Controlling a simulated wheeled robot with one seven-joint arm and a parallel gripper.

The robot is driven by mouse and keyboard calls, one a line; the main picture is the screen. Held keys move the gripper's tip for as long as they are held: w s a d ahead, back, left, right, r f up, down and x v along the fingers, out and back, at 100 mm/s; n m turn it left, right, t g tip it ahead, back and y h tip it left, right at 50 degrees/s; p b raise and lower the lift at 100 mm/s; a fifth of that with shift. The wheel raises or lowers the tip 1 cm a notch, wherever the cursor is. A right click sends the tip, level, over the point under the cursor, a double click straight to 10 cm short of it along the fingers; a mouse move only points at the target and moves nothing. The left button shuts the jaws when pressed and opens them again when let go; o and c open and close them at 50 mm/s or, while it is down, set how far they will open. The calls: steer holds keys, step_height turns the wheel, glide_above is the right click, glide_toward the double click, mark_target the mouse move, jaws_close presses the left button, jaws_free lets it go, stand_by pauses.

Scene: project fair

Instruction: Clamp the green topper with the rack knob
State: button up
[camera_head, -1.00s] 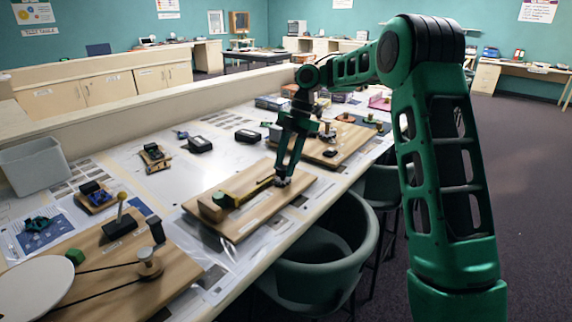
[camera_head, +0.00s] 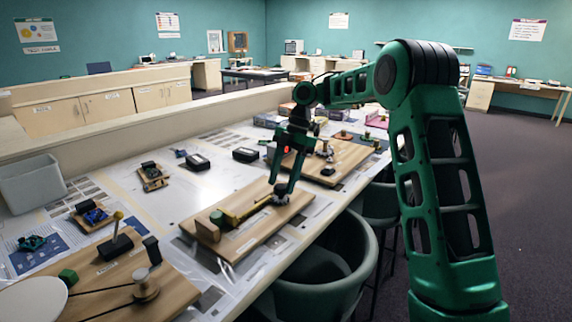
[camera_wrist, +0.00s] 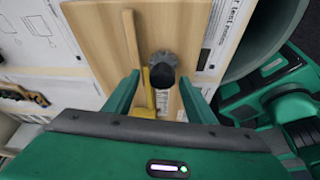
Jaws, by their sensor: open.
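The green topper (camera_head: 217,217), a small cylinder, sits beside a wooden block (camera_head: 208,229) at the near left end of a wooden board (camera_head: 248,238). A yellow rack (camera_head: 250,207) runs along the board from near the topper toward the knob. The dark rack knob (camera_head: 281,192) is at the right end, partly hidden by my fingers in the head view. My gripper (camera_head: 284,184) is open and points down at the knob. In the wrist view the knob (camera_wrist: 162,70) lies between the open fingers of my gripper (camera_wrist: 159,80). I cannot tell whether they touch it.
A nearer board (camera_head: 180,287) carries a white disc (camera_head: 35,300), a green cube (camera_head: 68,276) and a small lever. Another board (camera_head: 340,160) with parts stands beyond. Dark boxes (camera_head: 198,162) lie on the table.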

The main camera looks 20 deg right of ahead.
steer(key=v, duration=1)
steer(key=shift+w+a, duration=0.1)
steer(key=shift+a, duration=0.05)
steer(key=s+a+f+m+t, duration=0.1)
steer(key=s+a+f+m, duration=0.15)
steer(key=a+m, duration=0.45)
steer(key=s+d+r+m+t+h, duration=0.2)
steer(key=s+d+m+t, duration=0.3)
steer(key=m, duration=0.4)
steer(key=x, duration=1)
steer(key=shift+w+d+f, duration=0.1)
steer(key=shift+w+f, duration=0.15)
steer(key=shift+w, duration=0.2)
